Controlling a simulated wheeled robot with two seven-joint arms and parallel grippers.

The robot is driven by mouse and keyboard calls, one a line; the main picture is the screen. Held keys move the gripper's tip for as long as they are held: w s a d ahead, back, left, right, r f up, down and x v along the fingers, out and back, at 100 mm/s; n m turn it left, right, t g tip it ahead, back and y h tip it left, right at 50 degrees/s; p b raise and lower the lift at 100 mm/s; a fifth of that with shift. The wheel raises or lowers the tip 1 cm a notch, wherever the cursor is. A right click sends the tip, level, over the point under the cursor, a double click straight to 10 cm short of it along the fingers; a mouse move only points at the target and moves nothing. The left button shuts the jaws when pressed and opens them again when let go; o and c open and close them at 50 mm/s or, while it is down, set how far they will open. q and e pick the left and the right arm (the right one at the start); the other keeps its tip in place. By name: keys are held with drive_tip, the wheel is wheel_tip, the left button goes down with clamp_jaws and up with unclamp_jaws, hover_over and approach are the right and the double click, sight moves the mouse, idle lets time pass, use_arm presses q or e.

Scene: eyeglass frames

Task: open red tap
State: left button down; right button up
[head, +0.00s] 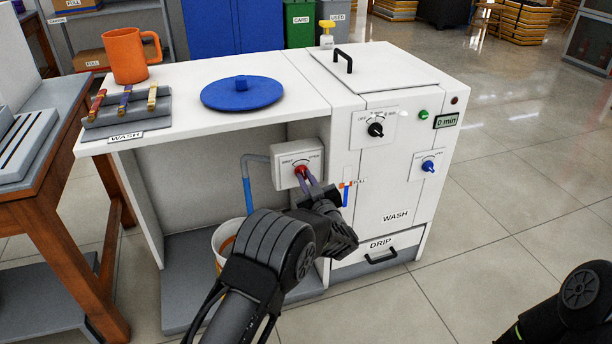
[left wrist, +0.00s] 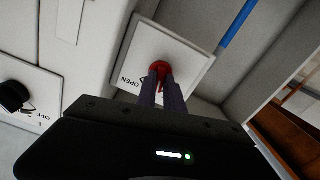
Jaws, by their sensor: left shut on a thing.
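The red tap (head: 301,171) is a small round knob on a white box under the counter, left of the wash cabinet. The box face carries a printed dial scale. In the left wrist view the red tap (left wrist: 159,70) shows at the fingertips, with the word OPEN printed to its left. My left gripper (head: 307,178) is shut on the red tap, its two purple fingers on either side of it. The fingers hide part of the knob and its pointer. My right arm shows at the lower right edge; its gripper is out of frame.
A blue pipe (head: 246,190) runs down from the box to a white bucket (head: 228,240), partly hidden by my left arm. A black knob (head: 376,130) and a blue knob (head: 428,166) sit on the wash cabinet (head: 385,190). An orange mug (head: 128,56) and a blue lid (head: 242,92) are on the counter.

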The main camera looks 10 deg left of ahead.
use_arm(q)
drive_tip(key=m+p, duration=0.1)
drive_tip(key=m, duration=0.3)
drive_tip(key=shift+r+m+p, duration=0.1)
drive_tip(key=shift+m+p, duration=0.2)
drive_tip(key=shift+p, duration=0.1)
drive_tip(key=shift+d+m+p, duration=0.1)
drive_tip(key=shift+m+p, duration=0.5)
drive_tip(key=shift+m, duration=1.3)
drive_tip(key=c, duration=1.5)
unclamp_jaws()
drive_tip(key=shift+o, duration=0.2)
drive_tip(key=p+v, duration=0.1)
drive_tip(key=v, duration=0.6)
drive_tip(key=shift+s+d+p, duration=0.2)
drive_tip(key=shift+s+p, duration=0.1)
